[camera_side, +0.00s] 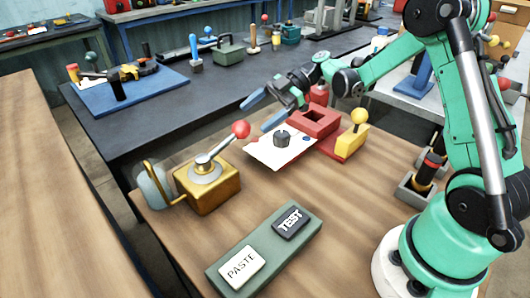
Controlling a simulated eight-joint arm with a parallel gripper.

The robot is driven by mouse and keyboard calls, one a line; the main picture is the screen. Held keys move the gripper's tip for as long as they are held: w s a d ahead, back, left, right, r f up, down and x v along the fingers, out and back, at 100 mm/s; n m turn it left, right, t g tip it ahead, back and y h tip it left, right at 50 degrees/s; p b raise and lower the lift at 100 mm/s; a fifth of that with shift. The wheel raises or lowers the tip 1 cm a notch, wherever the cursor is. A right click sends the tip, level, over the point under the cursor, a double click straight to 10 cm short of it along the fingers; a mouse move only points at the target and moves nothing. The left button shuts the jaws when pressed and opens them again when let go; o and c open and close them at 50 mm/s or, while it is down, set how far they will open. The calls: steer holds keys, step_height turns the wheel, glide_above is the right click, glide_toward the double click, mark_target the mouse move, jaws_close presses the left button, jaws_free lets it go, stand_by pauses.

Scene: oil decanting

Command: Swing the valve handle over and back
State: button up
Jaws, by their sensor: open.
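The valve is a brass box (208,190) near the left edge of the wooden table. Its handle (224,146) is a grey lever with a red ball on top, leaning up and to the right. My gripper (258,112) is up and to the right of the red ball, above the far edge of the table. Its two blue-grey fingers are spread apart, with nothing seen between them. It appears clear of the handle.
A white plate with a dark knob (262,154) lies right of the valve. Beyond it stand a red block (316,122) and a yellow lever block (352,140). A dark bench (130,125) stands behind.

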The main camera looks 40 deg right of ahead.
mark_target(242, 130)
steer(key=shift+t+y, duration=0.3)
steer(key=shift+t, duration=0.1)
steer(key=x, duration=0.5)
steer(key=shift+s+f, duration=0.15)
steer(key=shift+f, duration=0.1)
jaws_close()
